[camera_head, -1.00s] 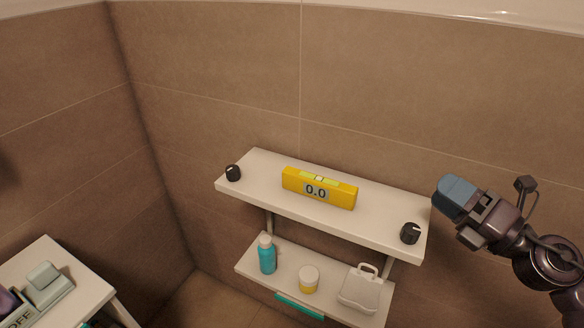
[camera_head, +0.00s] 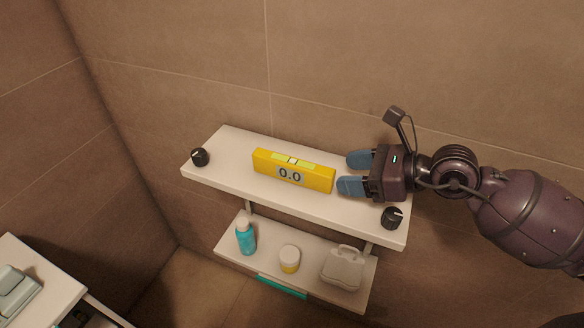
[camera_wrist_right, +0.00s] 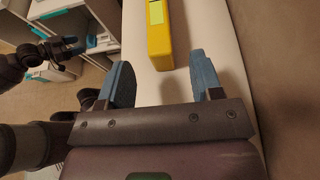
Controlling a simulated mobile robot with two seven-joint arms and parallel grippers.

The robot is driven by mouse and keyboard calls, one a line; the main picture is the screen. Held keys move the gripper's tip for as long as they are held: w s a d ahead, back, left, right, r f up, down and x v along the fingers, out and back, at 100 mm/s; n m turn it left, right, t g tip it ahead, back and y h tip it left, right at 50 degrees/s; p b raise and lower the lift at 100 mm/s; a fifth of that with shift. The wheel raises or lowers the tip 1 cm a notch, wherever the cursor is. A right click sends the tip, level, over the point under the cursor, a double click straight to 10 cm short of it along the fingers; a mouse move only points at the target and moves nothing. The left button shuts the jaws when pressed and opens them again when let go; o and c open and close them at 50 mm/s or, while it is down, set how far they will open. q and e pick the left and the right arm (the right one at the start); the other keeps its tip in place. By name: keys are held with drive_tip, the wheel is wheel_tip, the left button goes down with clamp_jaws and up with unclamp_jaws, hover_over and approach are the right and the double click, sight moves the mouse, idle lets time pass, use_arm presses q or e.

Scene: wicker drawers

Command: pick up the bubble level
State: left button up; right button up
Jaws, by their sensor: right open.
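The bubble level (camera_head: 292,172) is a yellow bar with a 0.0 display and a green window. It stands upright, long side left to right, on the white upper shelf (camera_head: 225,150). My right gripper (camera_head: 347,173) is open at the level's right end, its blue fingers pointing left towards it. In the right wrist view the level (camera_wrist_right: 160,45) ends between the two spread fingers (camera_wrist_right: 164,66), with gaps on both sides. My left gripper (camera_wrist_right: 70,45) shows small at the left of that view; its jaw state is unclear. It is not in the head view.
Black knobs stand at the shelf's left (camera_head: 200,157) and right (camera_head: 392,217) ends. The tiled wall (camera_head: 330,80) rises close behind.

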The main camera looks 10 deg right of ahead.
sight(331, 172)
drive_tip(key=shift+x, duration=3.25)
drive_tip(key=c, duration=1)
drive_tip(key=shift+c, duration=0.4)
drive_tip(key=shift+r, duration=0.15)
